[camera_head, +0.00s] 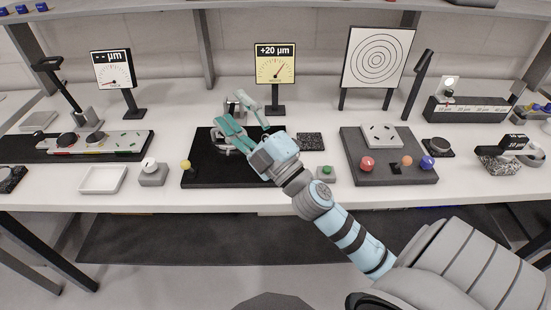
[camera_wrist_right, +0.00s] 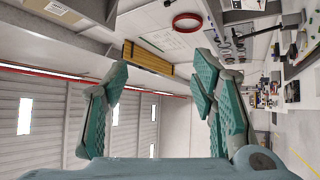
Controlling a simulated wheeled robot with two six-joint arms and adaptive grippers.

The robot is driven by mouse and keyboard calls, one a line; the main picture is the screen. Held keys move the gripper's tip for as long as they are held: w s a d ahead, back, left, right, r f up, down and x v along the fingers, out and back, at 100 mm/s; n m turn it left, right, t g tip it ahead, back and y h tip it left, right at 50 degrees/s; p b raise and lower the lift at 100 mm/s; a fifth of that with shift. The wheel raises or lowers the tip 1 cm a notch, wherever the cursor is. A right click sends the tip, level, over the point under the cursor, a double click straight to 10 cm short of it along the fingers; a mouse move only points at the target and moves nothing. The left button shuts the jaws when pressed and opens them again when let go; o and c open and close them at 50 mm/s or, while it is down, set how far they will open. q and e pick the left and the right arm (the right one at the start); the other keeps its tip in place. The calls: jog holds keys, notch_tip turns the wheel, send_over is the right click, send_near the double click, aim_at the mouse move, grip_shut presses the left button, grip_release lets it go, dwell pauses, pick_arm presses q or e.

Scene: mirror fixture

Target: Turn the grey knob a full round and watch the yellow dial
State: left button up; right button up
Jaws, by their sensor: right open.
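The yellow dial (camera_head: 274,70) stands upright on a black stand at the back middle in the head view. Its top line reads +20 µm and its needle points up and right. A grey ring-shaped part (camera_head: 222,149), perhaps the grey knob, sits on the black base plate (camera_head: 208,174), partly covered by my right gripper. My right gripper (camera_head: 241,113) is open, with teal fingers spread above the plate. I cannot tell whether it touches the grey part. The wrist view shows the right gripper (camera_wrist_right: 160,72) open, with nothing between its fingers. My left gripper is not in view.
A white dial (camera_head: 112,69) stands at the back left and a target board (camera_head: 377,57) at the back right. A white tray (camera_head: 103,180) lies left of the plate. A grey board (camera_head: 400,177) with coloured knobs lies to the right. The front table edge is mostly clear.

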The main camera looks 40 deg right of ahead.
jog(key=s+a+r+n+g+y, duration=0.1)
jog(key=a+n+g+y, duration=1.1)
jog(key=n, duration=1)
jog(key=d+f+n+g+h, duration=0.3)
jog(key=d+f+h, duration=0.1)
jog(key=d+f, duration=0.2)
jog(key=s+d+f+m+g+h, duration=0.15)
jog(key=d+h, duration=0.35)
jog(key=d, duration=0.5)
jog(key=s+d+f+m+g+h, duration=0.1)
jog(key=d+f+g+h, duration=0.15)
jog(key=d+h, duration=0.45)
jog(key=shift+n+y, duration=0.25)
jog(key=shift+y, duration=0.65)
jog(key=x, duration=0.4)
jog(key=d+b+x, duration=0.1)
jog(key=x, duration=0.3)
jog(key=w+b+x, duration=0.1)
jog(key=x, duration=0.4)
jog(key=shift+d, duration=0.3)
jog(key=shift+a+f, duration=0.1)
jog(key=shift+f, duration=0.15)
jog(key=shift+w, duration=0.1)
jog(key=c, duration=1.1)
